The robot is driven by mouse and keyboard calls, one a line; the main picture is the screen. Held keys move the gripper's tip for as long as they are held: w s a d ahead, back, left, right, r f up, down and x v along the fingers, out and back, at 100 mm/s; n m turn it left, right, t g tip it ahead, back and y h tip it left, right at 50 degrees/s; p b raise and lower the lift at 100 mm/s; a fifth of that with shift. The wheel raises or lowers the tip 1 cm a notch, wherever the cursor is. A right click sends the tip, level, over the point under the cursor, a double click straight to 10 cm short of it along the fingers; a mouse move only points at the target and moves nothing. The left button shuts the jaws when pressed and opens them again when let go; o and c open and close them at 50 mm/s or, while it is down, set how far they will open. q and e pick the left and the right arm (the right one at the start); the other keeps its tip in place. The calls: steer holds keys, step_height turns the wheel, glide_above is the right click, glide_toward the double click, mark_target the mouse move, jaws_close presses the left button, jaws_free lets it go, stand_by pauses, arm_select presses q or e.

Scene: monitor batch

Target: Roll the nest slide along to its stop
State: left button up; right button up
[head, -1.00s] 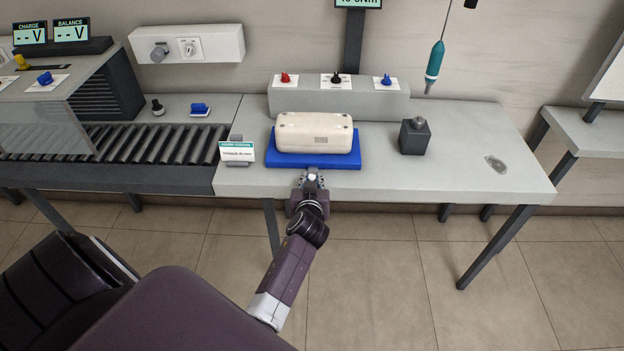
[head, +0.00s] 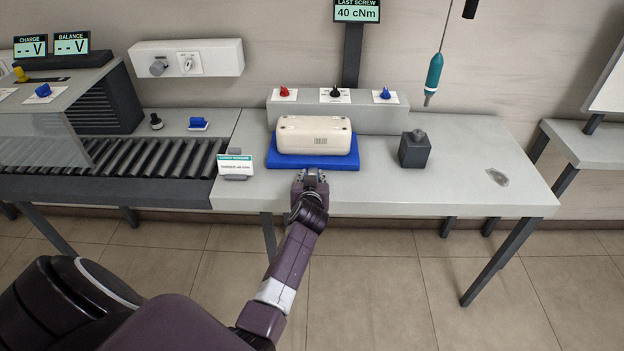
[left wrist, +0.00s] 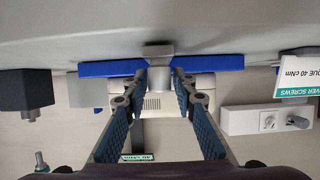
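The nest slide is a blue tray (head: 345,162) on the light grey bench, carrying a cream monitor unit (head: 314,135). In the left wrist view the slide's blue edge (left wrist: 108,68) crosses the picture, with a small grey handle (left wrist: 158,50) at its middle. My left gripper (head: 311,177) is at the slide's front edge. In the left wrist view my left gripper (left wrist: 161,80) has its fingers apart, one on each side of the handle; I cannot tell whether they touch it. My right gripper is not in view.
A roller conveyor (head: 150,155) adjoins the bench at left, with a small sign (head: 235,165) near the join. A dark grey block (head: 414,150) stands right of the slide. A teal screwdriver (head: 433,75) hangs above. The bench's right part is mostly clear.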

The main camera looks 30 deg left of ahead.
arm_select(q)
steer(key=shift+o, duration=0.7)
steer(key=shift+w+a+f, duration=0.1)
steer(key=shift+w+f, duration=0.05)
steer(key=shift+f, duration=0.1)
steer(key=shift+r, duration=0.15)
steer(key=v, duration=0.7)
steer(key=shift+s, duration=0.3)
